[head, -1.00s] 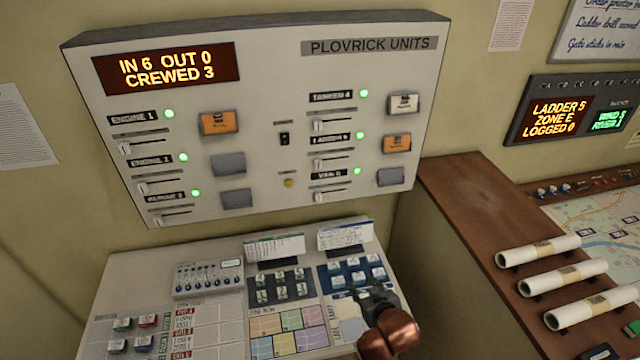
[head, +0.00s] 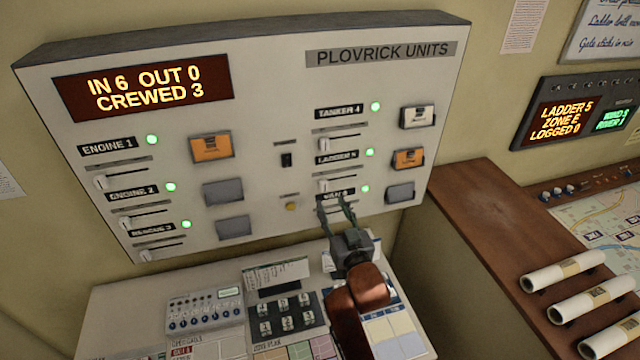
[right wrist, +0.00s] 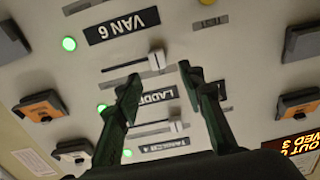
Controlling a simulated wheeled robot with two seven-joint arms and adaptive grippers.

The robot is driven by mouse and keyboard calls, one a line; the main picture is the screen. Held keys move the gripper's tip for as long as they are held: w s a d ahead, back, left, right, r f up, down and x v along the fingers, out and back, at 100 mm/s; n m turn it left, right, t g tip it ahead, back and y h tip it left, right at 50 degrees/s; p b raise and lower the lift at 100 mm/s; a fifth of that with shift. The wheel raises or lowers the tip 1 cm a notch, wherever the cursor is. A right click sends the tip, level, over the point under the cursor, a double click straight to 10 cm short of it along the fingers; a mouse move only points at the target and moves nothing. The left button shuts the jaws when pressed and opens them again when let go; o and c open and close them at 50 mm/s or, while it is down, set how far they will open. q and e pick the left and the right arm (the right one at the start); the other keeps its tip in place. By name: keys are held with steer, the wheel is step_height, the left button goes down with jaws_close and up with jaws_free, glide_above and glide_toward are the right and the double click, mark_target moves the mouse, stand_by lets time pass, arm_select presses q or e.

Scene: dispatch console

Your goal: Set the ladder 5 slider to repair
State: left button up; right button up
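The LADDER 5 label (head: 337,158) is on the right half of the units panel, with a lit green lamp. Its slider knob (head: 323,185) is at the left end of its slot, just above the VAN 6 label (head: 338,192). In the right wrist view the panel appears turned over, and the knob (right wrist: 157,60) lies between the VAN 6 and LADDER labels. My right gripper (head: 335,203) is open below that knob; its two fingers (right wrist: 158,78) point at the panel, apart and empty. Contact with the knob cannot be told. My left gripper is out of view.
The TANKER 4 slider (head: 323,144) sits just above. An orange tile (head: 408,159) is right of LADDER 5, and a small black switch (head: 286,160) is left. The desk console (head: 140,300) is below; rolled papers (head: 563,271) lie on the right.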

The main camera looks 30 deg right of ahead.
mark_target(325, 187)
steer(key=x, duration=0.2)
steer(key=p+x, duration=0.1)
steer(key=x, duration=0.1)
steer(key=shift+w+d+r, duration=0.2)
steer(key=shift+w+d, duration=0.05)
steer(key=shift+d, duration=0.05)
steer(key=shift+x, duration=1)
steer(key=shift+w+f, duration=0.1)
steer(key=c, duration=0.8)
jaws_close()
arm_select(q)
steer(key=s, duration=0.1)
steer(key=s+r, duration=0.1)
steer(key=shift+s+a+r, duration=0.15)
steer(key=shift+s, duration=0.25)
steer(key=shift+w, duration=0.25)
